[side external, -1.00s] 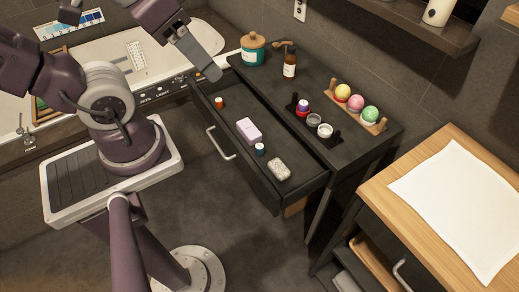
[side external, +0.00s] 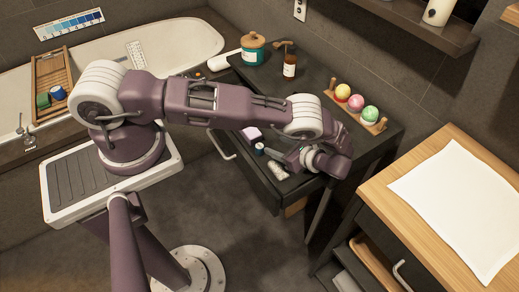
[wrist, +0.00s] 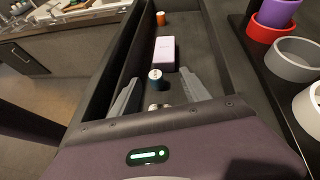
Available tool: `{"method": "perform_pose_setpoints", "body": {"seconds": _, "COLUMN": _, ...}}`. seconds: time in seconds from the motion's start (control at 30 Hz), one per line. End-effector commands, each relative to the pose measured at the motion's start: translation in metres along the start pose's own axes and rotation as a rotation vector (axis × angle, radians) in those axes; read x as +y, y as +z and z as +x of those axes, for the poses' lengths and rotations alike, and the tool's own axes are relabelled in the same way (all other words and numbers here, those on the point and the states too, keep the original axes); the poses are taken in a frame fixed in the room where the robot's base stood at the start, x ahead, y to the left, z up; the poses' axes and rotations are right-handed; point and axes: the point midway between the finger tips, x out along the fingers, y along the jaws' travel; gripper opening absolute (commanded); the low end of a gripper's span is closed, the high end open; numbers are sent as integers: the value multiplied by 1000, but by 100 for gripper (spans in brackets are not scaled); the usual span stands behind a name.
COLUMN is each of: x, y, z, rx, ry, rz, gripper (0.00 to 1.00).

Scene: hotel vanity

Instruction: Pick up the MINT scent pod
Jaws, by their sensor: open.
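No label reading MINT is legible, so I cannot tell which pod is mint. A small blue-and-white pod (side external: 259,148) stands in the open drawer; it also shows in the wrist view (wrist: 155,79), just beyond my fingertips. An orange-and-white pod (wrist: 160,18) stands at the drawer's far end. My gripper (wrist: 160,92) is open over the near part of the drawer, with nothing held. A pale object, partly hidden, shows between the fingers.
A lavender box (wrist: 164,53) lies beyond the blue pod, and a pale textured bar (side external: 277,171) lies in the drawer. Drawer walls (wrist: 112,60) flank my fingers.

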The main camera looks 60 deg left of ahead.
Motion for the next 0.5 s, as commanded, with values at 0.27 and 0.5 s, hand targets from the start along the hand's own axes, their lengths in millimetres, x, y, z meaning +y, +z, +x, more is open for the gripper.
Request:
{"method": "perform_pose_setpoints", "body": {"seconds": 0.27, "x": 21, "y": -27, "z": 43, "rx": -84, "ry": -65, "rz": 117, "gripper": 55}}
{"method": "perform_pose_setpoints", "body": {"seconds": 0.5, "x": 18, "y": -23, "z": 73, "rx": -83, "ry": -60, "rz": 114, "gripper": 55}}
